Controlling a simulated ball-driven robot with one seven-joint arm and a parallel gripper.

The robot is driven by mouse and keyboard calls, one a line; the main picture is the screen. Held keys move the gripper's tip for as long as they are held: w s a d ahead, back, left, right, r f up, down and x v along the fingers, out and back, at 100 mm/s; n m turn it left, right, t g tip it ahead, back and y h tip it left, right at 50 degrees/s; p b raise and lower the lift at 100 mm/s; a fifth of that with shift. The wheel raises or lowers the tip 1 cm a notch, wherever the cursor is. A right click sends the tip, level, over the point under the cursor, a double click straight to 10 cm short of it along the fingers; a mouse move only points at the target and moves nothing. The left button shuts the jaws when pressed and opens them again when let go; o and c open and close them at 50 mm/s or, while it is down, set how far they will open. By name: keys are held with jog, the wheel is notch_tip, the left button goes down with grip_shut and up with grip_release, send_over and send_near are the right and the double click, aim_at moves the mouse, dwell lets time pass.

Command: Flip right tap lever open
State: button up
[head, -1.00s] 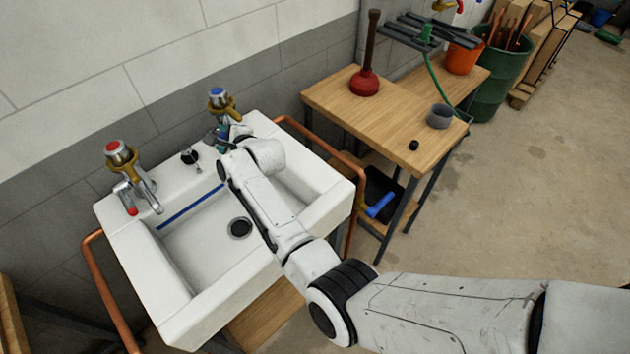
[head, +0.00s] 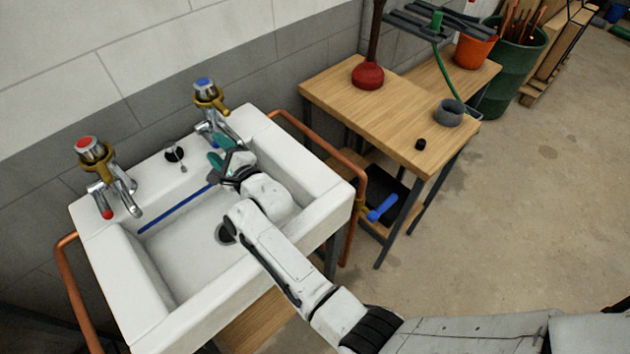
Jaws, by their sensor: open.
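The right tap (head: 210,97) has a blue cap and a brass collar and stands on the back right of the white sink (head: 320,210). Its lever (head: 214,141), with a blue end, shows just beyond my gripper and is partly hidden; its exact angle is hard to tell. My gripper (head: 219,151) has green fingertips and is open, above the back of the basin, in front of and below the right tap. The fingers look empty. I cannot tell whether a fingertip touches the lever.
The left tap (head: 95,155) has a red cap and a red-ended lever. A copper pipe (head: 335,160) runs round the sink's right side. A wooden bench (head: 390,120) with a red plunger (head: 368,75) stands to the right.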

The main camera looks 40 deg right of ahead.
jog(key=shift+s+d+r+n+g+y+p, duration=0.1)
jog(key=shift+s+d+n+g+p, duration=1.2)
jog(key=shift+s+n, duration=2.15)
jog(key=shift+s+d+n+g+y+p, duration=0.1)
jog(key=shift+s+d+n+g+p, duration=0.85)
jog(key=shift+s+d+n+g, duration=2.25)
jog(key=shift+s+d+r+n+t+y+p, duration=0.1)
jog(key=shift+s+d+n+t+p, duration=0.2)
jog(key=shift+s+n+p, duration=3.05)
jog(key=s+m+b, duration=0.2)
jog(key=s+b, duration=0.1)
jog(key=b, duration=0.1)
jog(key=shift+f+b, duration=0.1)
jog(key=shift+b, duration=0.3)
